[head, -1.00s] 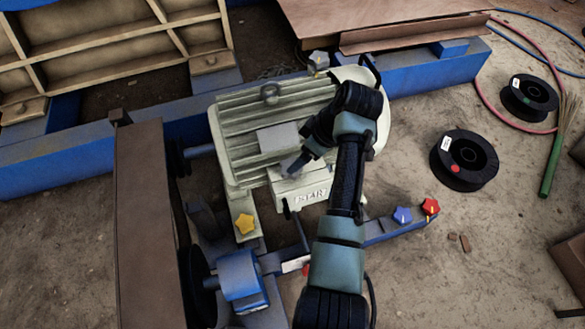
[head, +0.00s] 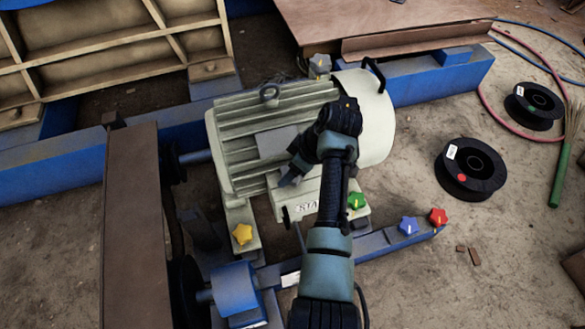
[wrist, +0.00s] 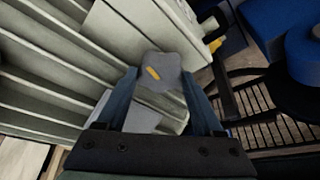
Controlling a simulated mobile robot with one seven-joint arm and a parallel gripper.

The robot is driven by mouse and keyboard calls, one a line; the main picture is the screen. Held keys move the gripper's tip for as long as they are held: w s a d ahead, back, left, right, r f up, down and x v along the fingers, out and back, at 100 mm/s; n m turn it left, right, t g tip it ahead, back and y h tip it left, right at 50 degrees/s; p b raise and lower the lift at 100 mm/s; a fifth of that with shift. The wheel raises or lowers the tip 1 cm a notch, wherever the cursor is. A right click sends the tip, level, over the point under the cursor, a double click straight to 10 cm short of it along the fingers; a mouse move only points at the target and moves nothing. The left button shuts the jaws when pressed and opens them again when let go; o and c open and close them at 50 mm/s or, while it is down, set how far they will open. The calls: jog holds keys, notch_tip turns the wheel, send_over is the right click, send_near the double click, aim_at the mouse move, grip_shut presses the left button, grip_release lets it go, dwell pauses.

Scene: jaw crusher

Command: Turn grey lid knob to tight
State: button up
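The grey lid knob, with a short yellow-orange mark, shows in the wrist view (wrist: 160,73), beside the motor's ribs. In the head view it cannot be made out at my gripper. My gripper (head: 287,180) is low over the front of the pale ribbed motor (head: 235,145), near its terminal box (head: 283,205). In the wrist view my two fingers (wrist: 160,85) are spread apart, and the knob fills the gap between their tips. Whether they touch or press it cannot be told.
Another grey knob (head: 320,65) stands behind the motor. Yellow (head: 242,234), green (head: 356,201), blue (head: 408,225) and red (head: 438,217) knobs are around the front. A black lever (head: 374,75) rises at the motor's right end. Black spools (head: 470,165) lie to the right.

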jog(key=c, duration=0.5)
jog(key=shift+c, duration=0.2)
